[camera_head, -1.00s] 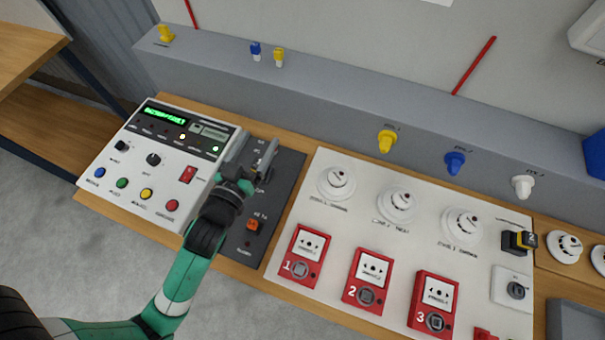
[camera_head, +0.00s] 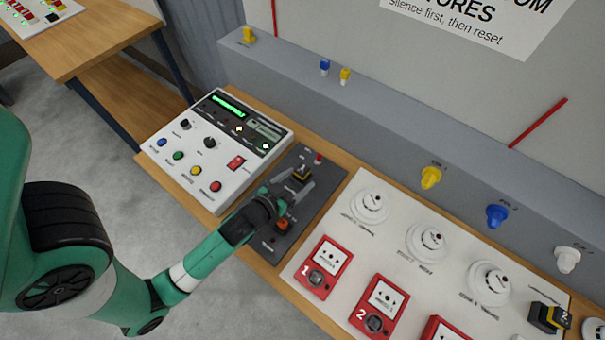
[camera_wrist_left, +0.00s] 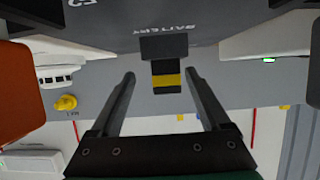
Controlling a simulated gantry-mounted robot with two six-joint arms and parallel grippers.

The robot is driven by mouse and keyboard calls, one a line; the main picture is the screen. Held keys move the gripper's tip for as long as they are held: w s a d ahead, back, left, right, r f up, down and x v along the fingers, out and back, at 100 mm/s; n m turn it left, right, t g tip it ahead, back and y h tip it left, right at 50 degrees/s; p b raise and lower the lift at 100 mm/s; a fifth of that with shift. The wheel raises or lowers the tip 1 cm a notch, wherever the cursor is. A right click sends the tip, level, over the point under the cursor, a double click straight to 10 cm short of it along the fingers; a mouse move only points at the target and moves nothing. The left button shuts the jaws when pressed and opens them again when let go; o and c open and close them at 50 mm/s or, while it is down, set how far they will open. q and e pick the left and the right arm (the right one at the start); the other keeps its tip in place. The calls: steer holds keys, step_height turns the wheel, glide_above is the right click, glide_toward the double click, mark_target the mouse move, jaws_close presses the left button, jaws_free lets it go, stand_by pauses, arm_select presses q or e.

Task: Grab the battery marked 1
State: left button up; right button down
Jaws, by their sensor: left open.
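A black battery with a yellow band (camera_head: 301,174) stands in the dark panel marked BATTERY (camera_head: 322,196); its number is not readable. In the left wrist view the same battery (camera_wrist_left: 167,82) shows between the fingers, with clear space on both sides. My left gripper (camera_head: 296,184) is open and empty, its fingertips spread at the battery; I cannot tell how deep they reach. A second black and yellow battery (camera_head: 548,317), marked 2, sits at the far right of the white board. My right gripper is not in view.
A white control panel (camera_head: 217,150) with coloured buttons lies left of the dark panel. An orange switch (camera_head: 282,224) sits nearer on the dark panel. The white board (camera_head: 395,258) to the right carries round detectors and red call points. A grey ledge (camera_head: 385,145) runs behind.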

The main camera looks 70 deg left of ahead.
mark_target(308, 167)
arm_select(q)
steer(key=x, duration=0.4)
steer(key=a+r+b+x, duration=0.1)
steer(key=x, duration=0.1)
steer(key=shift+w+f, duration=0.1)
steer(key=shift+c, duration=0.2)
jaws_close()
